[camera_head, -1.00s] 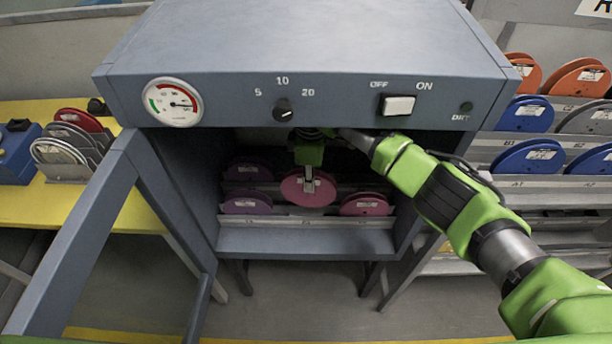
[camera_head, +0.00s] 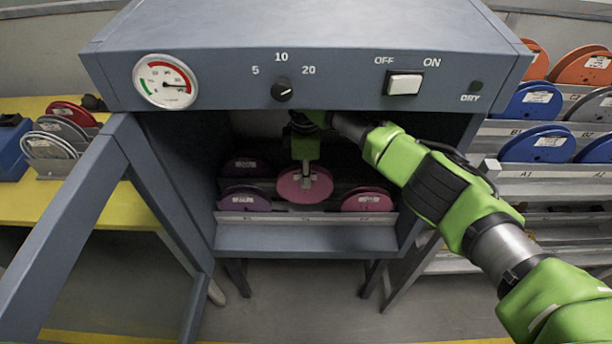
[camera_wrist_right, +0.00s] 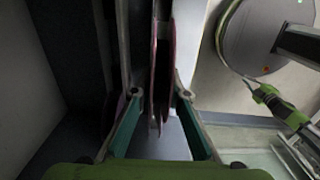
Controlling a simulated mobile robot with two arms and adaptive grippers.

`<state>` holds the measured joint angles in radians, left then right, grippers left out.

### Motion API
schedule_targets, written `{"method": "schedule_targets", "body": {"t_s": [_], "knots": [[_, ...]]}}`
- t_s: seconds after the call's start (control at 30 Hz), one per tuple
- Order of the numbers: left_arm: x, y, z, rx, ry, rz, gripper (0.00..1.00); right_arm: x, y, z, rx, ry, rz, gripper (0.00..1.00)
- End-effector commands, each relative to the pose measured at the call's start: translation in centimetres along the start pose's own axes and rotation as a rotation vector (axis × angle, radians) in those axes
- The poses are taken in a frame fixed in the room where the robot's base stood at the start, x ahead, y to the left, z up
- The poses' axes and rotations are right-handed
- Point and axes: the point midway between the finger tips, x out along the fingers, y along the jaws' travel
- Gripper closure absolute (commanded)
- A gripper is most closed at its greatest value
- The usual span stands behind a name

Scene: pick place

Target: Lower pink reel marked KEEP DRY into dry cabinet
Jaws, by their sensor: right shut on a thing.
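The pink reel (camera_head: 290,187) is inside the dry cabinet (camera_head: 310,237), in the middle of its front row, between a purple reel and a magenta reel. My right gripper (camera_head: 305,170) reaches in under the cabinet's top and is shut on the pink reel's upper part. In the right wrist view the reel (camera_wrist_right: 162,75) shows edge-on between the two fingers (camera_wrist_right: 158,95). A pale label covers part of the reel's face, and its print is too small to read. Whether the reel's lower edge rests in the rack cannot be told. My left gripper is not in view.
The cabinet door (camera_head: 75,215) stands open at the left. A purple reel (camera_head: 244,198) and a magenta reel (camera_head: 367,200) flank the middle slot; another dark purple reel (camera_head: 246,167) sits behind. Racks with blue reels (camera_head: 537,144) and orange reels stand at the right.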

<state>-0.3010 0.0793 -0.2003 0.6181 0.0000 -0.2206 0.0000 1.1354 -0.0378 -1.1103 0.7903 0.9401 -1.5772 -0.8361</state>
Motion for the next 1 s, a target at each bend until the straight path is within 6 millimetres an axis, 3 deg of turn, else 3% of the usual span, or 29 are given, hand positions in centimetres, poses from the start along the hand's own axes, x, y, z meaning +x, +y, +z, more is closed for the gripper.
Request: {"method": "schedule_targets", "body": {"t_s": [0.47,1.0], "knots": [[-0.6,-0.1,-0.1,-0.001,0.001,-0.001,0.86,0.1,-0.1,0.2,0.000,0.001,0.001,1.00],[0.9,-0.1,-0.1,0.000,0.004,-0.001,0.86,2.6,0.0,0.1,0.000,0.002,0.000,1.00]]}}
